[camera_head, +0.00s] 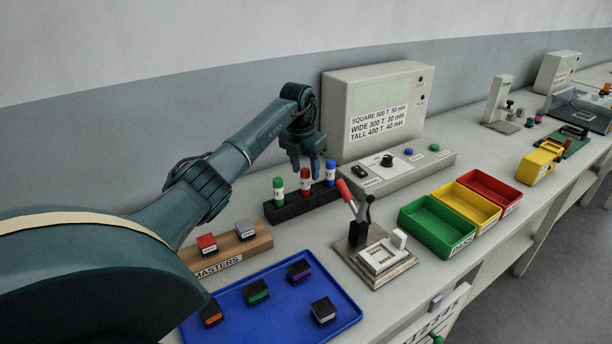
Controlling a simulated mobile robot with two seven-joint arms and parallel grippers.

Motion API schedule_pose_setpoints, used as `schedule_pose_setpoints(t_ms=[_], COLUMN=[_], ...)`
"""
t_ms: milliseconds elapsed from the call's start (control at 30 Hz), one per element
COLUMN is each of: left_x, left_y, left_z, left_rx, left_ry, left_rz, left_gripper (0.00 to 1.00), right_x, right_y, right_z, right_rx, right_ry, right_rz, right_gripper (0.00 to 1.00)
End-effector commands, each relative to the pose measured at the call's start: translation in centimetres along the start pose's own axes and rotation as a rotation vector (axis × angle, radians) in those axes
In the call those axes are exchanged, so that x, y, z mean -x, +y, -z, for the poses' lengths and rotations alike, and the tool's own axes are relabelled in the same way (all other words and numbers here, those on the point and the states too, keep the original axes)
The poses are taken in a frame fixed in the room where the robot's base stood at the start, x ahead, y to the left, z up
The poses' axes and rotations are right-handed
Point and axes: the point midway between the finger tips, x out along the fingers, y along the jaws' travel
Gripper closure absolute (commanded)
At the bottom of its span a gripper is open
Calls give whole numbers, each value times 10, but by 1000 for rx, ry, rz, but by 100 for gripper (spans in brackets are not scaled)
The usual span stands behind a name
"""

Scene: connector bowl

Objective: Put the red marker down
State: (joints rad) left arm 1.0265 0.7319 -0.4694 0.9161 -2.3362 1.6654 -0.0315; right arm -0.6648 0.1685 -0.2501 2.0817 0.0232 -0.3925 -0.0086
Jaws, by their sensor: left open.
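The red marker (305,181) stands upright in the black rack (290,211), between the green marker (278,190) and the blue marker (330,172). My left gripper (305,168) is open, fingers pointing down, at the top of the red marker. I cannot tell whether a finger touches the marker. The lower part of the red marker is hidden in the rack. My right gripper is not in view.
Behind the rack stands a grey instrument (372,88) with a control box (395,172). In front are a lever fixture (372,262), a MASTERS block (232,252) and a blue tray (275,321) with several blocks. Green (436,228), yellow and red bins stand to the right.

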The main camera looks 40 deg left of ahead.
Motion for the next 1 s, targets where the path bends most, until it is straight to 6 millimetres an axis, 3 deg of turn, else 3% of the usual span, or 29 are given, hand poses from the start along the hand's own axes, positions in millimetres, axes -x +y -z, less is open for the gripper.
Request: schedule_pose_setpoints(t_ms=[200, 400, 600, 1000], left_x=[50, 80, 90, 90], left_y=[1, 0, 0, 0], left_z=[-1, -1, 0, 0], left_rx=[1, 0, 0, 1], left_ry=[-5, -2, 1, 1], left_rz=[-2, -1, 0, 0], left_gripper=[56, 56, 56, 56], right_x=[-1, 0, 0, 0], right_y=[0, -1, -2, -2], right_z=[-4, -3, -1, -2], right_rx=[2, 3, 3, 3], right_ry=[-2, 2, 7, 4], right_rz=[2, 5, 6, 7], right_gripper=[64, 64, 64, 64])
